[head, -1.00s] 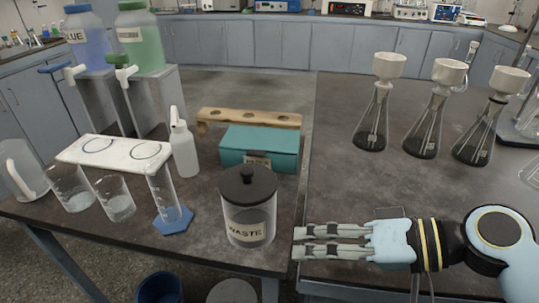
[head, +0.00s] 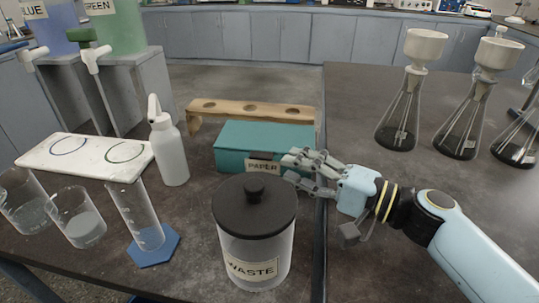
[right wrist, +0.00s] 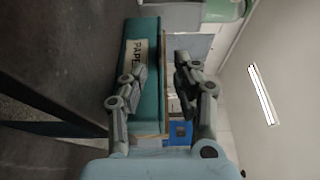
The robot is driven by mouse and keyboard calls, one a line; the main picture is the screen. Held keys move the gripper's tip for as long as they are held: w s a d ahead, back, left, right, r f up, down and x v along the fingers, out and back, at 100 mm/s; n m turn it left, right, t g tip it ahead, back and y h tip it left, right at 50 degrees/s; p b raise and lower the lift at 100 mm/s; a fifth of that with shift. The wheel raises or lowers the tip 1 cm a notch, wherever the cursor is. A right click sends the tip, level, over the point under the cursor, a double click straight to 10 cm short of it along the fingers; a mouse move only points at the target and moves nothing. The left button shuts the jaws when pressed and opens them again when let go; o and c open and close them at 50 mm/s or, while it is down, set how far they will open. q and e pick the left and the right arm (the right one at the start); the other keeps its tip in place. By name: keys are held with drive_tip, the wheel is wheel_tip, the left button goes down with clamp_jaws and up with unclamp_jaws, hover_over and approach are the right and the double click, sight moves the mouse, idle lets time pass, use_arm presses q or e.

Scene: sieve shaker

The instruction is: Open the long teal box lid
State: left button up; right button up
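The long teal box (head: 262,137) stands on the left table with its lid down. A "PAPER" label is on its front, and the box also shows in the right wrist view (right wrist: 148,78). My right gripper (head: 290,170) is at the front right of the box, close to the label. Its fingers are spread open with nothing between them; in the right wrist view the fingers (right wrist: 160,85) stand apart, with the box's edge between or behind them. Whether a finger touches the box I cannot tell. My left gripper is not in view.
A waste jar (head: 255,230) with a black lid stands just in front of the box. A wooden rack (head: 250,108) is behind it, and a white bottle (head: 169,150) is to its left. Flasks with funnels (head: 402,115) stand on the right table.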

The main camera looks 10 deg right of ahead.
sight(270, 159)
drive_tip(key=x, duration=0.5)
drive_tip(key=shift+w+a, duration=0.25)
drive_tip(key=shift+a, duration=0.05)
clamp_jaws()
